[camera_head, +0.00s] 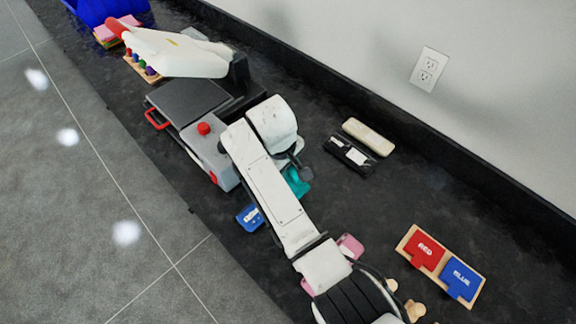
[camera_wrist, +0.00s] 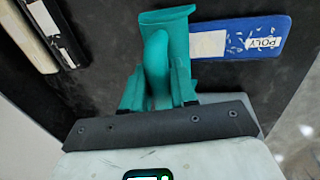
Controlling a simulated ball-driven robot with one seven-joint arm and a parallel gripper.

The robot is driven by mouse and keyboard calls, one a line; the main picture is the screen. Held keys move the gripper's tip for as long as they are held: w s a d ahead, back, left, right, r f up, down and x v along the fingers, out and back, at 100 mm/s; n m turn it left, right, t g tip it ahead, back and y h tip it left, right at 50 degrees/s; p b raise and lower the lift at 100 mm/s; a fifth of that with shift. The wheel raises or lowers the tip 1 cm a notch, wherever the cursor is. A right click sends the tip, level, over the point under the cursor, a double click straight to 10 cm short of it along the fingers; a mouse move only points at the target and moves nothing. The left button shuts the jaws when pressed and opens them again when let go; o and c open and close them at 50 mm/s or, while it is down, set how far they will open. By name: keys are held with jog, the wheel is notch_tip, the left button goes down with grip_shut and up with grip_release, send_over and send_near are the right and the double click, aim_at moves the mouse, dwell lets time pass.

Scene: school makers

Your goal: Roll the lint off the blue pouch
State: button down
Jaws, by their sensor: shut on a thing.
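The blue pouch (camera_head: 250,217) lies flat on the dark counter, left of my gripper in the head view. In the wrist view the pouch (camera_wrist: 270,26) is at upper right, with a POLY label, a pale patch and several white flecks of lint. My gripper (camera_wrist: 159,80) has teal fingers shut on a teal tool (camera_wrist: 157,50), apparently the lint roller. Its wide end is at the top, beside the pouch's left end; I cannot tell whether they touch. In the head view the teal parts (camera_head: 297,181) are partly hidden by my arm.
A grey machine with a red button (camera_head: 204,129) stands beside the pouch. A black case (camera_head: 350,156) and a cream case (camera_head: 368,136) lie near the wall. A board with red (camera_head: 426,250) and blue (camera_head: 462,279) panels is at lower right. Pink blocks (camera_head: 350,246) flank my arm.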

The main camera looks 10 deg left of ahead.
jog(key=shift+f, duration=0.45)
dwell(0.3)
dwell(0.3)
jog(key=shift+s+a+r, duration=0.1)
jog(key=shift+s+a, duration=0.3)
jog(key=shift+s, duration=0.1)
jog(key=shift+s+a+p, duration=0.8)
jog(key=shift+s+a, duration=0.05)
jog(key=shift+s, duration=0.25)
jog(key=shift+s+a+p, duration=0.8)
jog(key=shift+s+a, duration=0.1)
jog(key=shift+s, duration=0.25)
jog(key=shift+s+a+p, duration=0.8)
jog(key=shift+s+a, duration=0.05)
jog(key=shift+s, duration=0.25)
jog(key=shift+s+a, duration=0.8)
jog(key=shift+s, duration=0.25)
jog(key=shift+s+a, duration=0.8)
jog(key=shift+s, duration=0.25)
jog(key=shift+w, duration=0.1)
jog(key=shift+w+d+b, duration=0.3)
jog(key=shift+w+d, duration=1.25)
jog(key=shift+w, duration=0.4)
jog(key=shift+w+d+b, duration=0.35)
jog(key=shift+w+d, duration=1.15)
jog(key=shift+w, duration=0.45)
jog(key=shift+w+d+b, duration=0.3)
jog(key=shift+w+d, duration=1.25)
jog(key=shift+w, duration=0.4)
